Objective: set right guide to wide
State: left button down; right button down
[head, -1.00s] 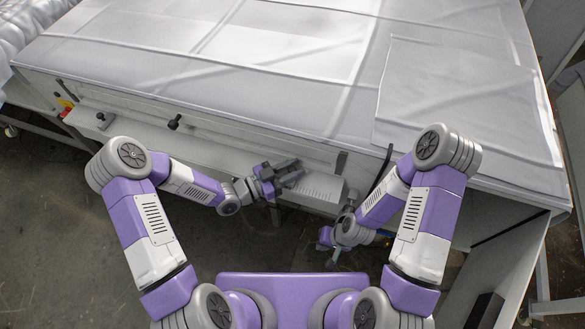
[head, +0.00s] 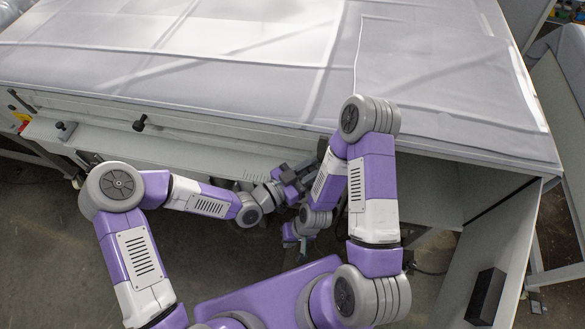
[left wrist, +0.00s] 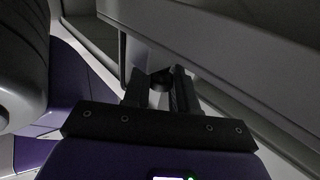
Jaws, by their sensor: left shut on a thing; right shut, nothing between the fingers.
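I take this knob for the right guide's. The guide itself is mostly hidden behind my arms in the head view, so its exact setting cannot be read. My right gripper (head: 292,238) is shut and empty, lower and nearer my body, below the shelf.
Two black knobs (head: 140,122) (head: 66,128) stand on the front ledge at the left. The wide pale table top (head: 220,85) lies above the shelf. A grey side panel (head: 505,245) with a black box (head: 487,295) closes the right.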

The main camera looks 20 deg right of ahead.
pick_arm(q)
jog(key=shift+s+d+r, duration=0.2)
jog(key=shift+r, duration=0.1)
jog(key=c, duration=1)
grip_release()
jog(key=shift+w, duration=0.2)
